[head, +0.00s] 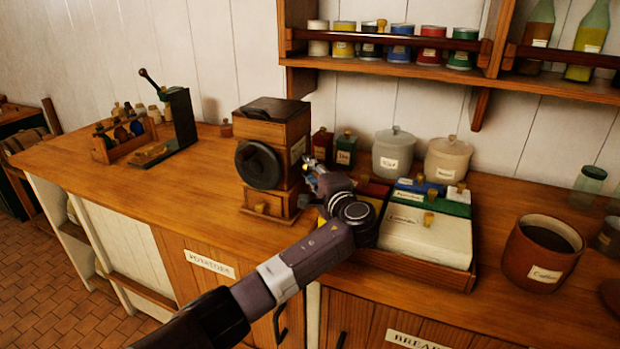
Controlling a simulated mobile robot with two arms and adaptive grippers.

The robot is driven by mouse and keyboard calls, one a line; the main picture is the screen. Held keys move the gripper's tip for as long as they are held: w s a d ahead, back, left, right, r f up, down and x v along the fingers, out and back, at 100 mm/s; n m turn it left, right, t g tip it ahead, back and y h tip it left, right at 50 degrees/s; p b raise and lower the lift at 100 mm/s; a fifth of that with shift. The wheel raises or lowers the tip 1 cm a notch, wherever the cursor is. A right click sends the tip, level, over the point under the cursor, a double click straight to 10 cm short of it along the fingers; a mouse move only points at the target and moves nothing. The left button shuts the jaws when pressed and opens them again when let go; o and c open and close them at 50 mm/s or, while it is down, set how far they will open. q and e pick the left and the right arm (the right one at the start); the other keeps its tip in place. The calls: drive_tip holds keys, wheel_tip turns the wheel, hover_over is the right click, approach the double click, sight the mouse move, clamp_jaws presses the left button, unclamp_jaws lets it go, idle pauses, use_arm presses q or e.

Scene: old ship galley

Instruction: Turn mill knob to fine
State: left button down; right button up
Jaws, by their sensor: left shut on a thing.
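The mill (283,128) is a wooden box with a dark top, standing on the wooden counter. A large dark round disc (259,165) is on its front, above a small drawer (265,205) with a light knob. A pale label shows on its right side. My left gripper (312,178) is at the mill's right side, below that label, shut on what appears to be the mill knob. The gripper hides the knob, so its setting cannot be read. My right gripper is not in view.
A tray of lidded boxes (428,264) stands close to the right of my gripper. Behind are small tins and two lidded jars (394,153). A brown pot (543,262) is farther right. A bottle rack (120,138) and a lever device (180,120) stand left; counter between is clear.

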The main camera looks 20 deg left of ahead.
use_arm(q)
drive_tip(key=shift+f, duration=0.15)
drive_tip(key=c, duration=1.6)
unclamp_jaws()
drive_tip(key=v, duration=1.2)
drive_tip(key=shift+d, duration=0.1)
